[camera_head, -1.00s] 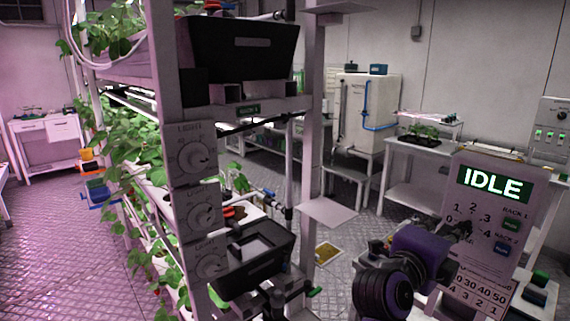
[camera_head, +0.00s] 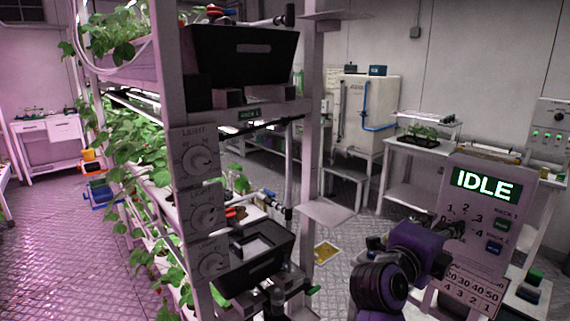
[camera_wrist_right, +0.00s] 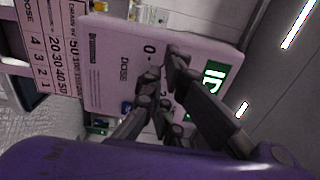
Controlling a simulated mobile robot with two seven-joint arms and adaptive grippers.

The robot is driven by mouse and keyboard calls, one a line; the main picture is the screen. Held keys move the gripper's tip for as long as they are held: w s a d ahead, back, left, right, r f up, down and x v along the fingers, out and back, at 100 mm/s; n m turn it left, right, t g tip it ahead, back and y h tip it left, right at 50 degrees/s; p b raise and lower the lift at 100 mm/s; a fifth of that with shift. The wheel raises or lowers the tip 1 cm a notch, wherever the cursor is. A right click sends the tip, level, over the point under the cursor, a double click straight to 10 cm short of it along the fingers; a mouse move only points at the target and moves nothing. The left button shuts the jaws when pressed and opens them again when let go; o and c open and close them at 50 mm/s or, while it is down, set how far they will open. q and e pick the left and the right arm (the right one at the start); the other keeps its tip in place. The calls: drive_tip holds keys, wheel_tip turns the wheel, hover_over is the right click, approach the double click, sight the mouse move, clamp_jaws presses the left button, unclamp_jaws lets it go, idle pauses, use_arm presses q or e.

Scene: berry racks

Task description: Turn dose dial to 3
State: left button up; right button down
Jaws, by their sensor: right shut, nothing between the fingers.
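The dosing panel (camera_head: 456,190) stands at the right of the head view, with a green screen (camera_head: 486,185) reading IDLE. The dose dial is at the numbers 0 to 4 on its face, but my fingers largely cover it and its pointer cannot be read. My right gripper (camera_head: 449,234) is shut and empty, close in front of the dial. In the wrist view the right gripper's fingers (camera_wrist_right: 160,88) are in front of the panel (camera_wrist_right: 105,55), over the dial area beside the DOSE label; contact cannot be told. My left gripper is not in view.
Below the dial the panel carries a printed dose chart (camera_head: 468,288). Two rack buttons sit right of the dial, one green (camera_head: 503,225) and one blue (camera_head: 494,250). A plant rack with light knobs (camera_head: 197,163) stands at the left.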

drive_tip(key=shift+w+a+r, duration=0.15)
drive_tip(key=shift+w+r, duration=0.05)
idle(0.3)
drive_tip(key=v, duration=0.6)
idle(0.3)
